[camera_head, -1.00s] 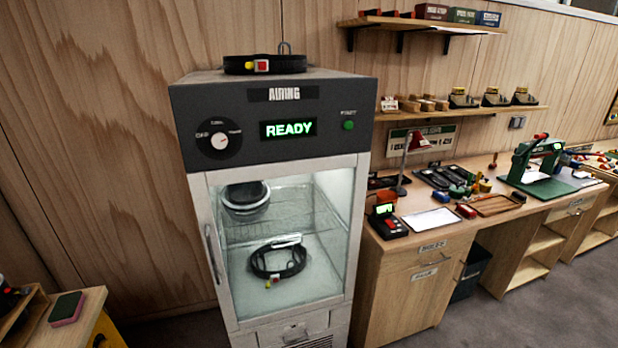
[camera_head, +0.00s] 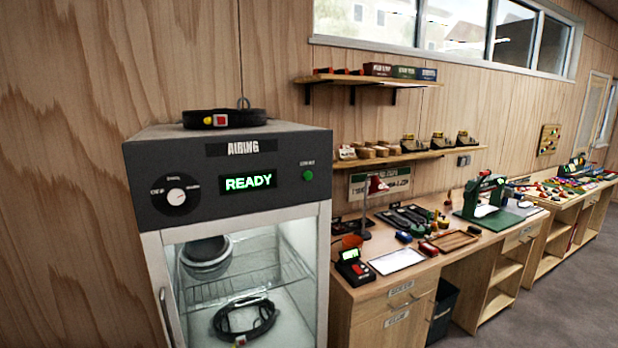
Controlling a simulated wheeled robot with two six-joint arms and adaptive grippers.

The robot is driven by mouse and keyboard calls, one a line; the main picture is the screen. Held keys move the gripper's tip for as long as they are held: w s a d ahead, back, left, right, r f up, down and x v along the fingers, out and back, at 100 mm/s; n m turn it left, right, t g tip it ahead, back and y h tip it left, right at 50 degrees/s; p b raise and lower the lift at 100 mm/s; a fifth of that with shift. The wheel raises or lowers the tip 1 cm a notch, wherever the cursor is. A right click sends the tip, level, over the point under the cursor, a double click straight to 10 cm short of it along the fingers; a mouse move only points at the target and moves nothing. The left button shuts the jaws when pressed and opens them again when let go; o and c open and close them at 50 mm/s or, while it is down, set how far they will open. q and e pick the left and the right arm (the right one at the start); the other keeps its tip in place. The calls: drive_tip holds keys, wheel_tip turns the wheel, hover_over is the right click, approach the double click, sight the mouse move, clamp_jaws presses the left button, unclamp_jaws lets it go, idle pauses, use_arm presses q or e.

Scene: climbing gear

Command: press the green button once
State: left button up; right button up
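The green button (camera_head: 308,175) is a small round knob on the right side of the dark control panel on top of the airing cabinet (camera_head: 144,240). A lit display (camera_head: 248,181) reading READY is left of it, and a round dial (camera_head: 176,196) is further left. Neither of my grippers is in view, and nothing touches the button.
A black strap with a red and yellow buckle (camera_head: 224,118) lies on the cabinet top. Behind the glass door are a coiled dark strap (camera_head: 243,318) and a round container (camera_head: 205,252). A wooden workbench (camera_head: 372,298) with tools stands close on the right.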

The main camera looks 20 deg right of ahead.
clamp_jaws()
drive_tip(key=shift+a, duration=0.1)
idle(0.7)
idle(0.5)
